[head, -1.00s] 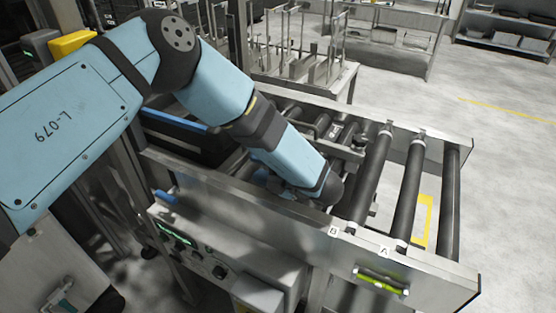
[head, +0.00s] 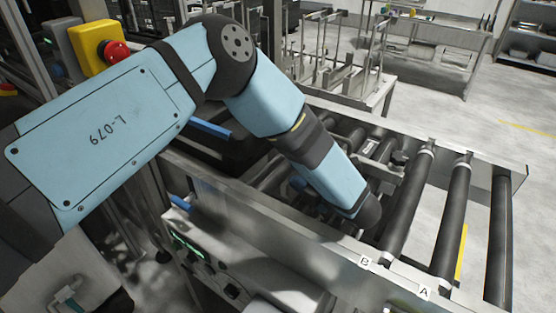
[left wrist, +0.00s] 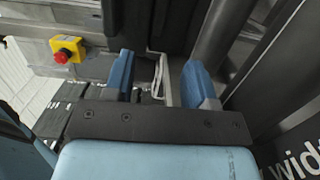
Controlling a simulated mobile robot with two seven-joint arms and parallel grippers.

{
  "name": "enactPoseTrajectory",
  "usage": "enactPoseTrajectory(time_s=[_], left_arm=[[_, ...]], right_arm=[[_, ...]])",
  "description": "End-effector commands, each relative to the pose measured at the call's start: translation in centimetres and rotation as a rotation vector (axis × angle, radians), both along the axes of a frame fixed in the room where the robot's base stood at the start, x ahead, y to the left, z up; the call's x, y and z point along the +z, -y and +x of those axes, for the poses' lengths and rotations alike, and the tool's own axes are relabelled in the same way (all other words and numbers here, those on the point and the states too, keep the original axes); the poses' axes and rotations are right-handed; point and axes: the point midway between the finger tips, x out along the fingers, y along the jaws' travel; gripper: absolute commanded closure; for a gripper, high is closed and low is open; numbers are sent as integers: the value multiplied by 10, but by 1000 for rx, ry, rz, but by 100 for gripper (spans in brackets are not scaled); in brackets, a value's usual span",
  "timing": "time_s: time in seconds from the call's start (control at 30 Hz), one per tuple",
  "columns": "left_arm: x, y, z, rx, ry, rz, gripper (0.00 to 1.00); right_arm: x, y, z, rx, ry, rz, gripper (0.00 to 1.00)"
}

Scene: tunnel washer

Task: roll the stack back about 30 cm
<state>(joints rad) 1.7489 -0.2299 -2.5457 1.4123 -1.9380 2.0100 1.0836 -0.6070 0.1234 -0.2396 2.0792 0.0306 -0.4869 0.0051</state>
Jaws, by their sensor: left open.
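A dark, box-like stack with a blue edge (head: 208,127) sits on the roller conveyor, at the left behind my left arm. My arm covers much of it, so its height and far side are hidden. My left gripper (left wrist: 160,78) shows in the left wrist view with its two blue fingers apart. A thin pale metal loop (left wrist: 158,76) shows between the fingers, and I cannot tell whether they touch it. A dark surface (left wrist: 172,22) lies beyond the fingertips. In the head view my forearm reaches down over the rollers and mostly hides the gripper. My right gripper is not in view.
The conveyor's bare rollers (head: 452,215) run to the right, with marks A and B on the metal side rail (head: 320,250). A red button on a yellow box (head: 103,45) stands at upper left. A metal rack (head: 335,60) stands behind; open floor lies at right.

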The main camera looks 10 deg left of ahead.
Motion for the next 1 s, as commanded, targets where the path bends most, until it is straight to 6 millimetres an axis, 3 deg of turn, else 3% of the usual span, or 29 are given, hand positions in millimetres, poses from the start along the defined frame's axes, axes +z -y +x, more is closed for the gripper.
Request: enactPoseTrajectory(time_s=[0.3, 0.53, 0.73, 1.0], left_arm=[[0, -57, 29, 6, -2, -1, 49], [-1, -91, 47, 4, -2, -1, 49], [0, -104, 55, 1, -1, 0, 49], [0, -106, 57, 0, -1, 0, 49]], right_arm=[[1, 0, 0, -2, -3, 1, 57], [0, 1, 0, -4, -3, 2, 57], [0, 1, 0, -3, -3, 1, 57], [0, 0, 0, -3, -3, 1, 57]])
